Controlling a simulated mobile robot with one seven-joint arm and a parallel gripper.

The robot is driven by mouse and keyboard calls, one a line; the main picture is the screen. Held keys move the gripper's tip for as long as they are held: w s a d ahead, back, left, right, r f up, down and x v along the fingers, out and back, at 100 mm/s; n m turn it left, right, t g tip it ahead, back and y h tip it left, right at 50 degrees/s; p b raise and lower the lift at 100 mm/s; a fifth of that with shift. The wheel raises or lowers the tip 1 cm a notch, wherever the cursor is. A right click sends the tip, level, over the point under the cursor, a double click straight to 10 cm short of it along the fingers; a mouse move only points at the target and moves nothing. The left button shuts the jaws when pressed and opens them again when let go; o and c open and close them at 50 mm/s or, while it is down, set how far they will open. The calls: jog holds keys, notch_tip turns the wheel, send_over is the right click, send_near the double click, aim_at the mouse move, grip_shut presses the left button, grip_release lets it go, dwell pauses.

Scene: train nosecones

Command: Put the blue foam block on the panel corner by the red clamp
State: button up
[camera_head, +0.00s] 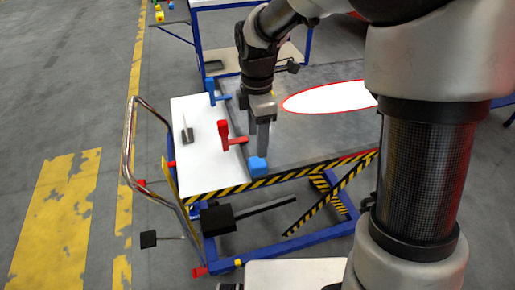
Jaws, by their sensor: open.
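The blue foam block (258,166) rests at the near corner of the grey panel (310,140), close to the yellow-and-black striped table edge. The red clamp (226,136) stands just to its upper left, with its bar reaching over the panel's left edge. My gripper (262,150) points down directly above the block, its fingers ending at or just over the block's top. The jaws are seen edge-on and I cannot see a gap between them. Whether they touch the block is not clear.
A blue clamp (214,92) stands farther back on the panel's left edge. A dark tool (187,132) lies on the white tabletop (203,170). A chrome push handle (128,150) rises at the cart's left. The panel has a white oval (330,97). Open floor lies left.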

jog(key=s+d+r+m+t, duration=0.1)
jog(key=s+d+r+m, duration=0.2)
jog(key=r+m, duration=0.15)
jog(key=s+d+r+m+t, duration=0.1)
jog(key=s+d+r+m, duration=0.25)
jog(key=r, duration=0.25)
jog(key=s+d+r+m+t, duration=0.3)
jog(key=s+d+m, duration=0.4)
jog(key=s+m, duration=0.3)
jog(key=r+m, duration=0.1)
jog(key=m, duration=0.2)
jog(key=shift+s+t, duration=0.3)
jog(key=shift+s, duration=0.1)
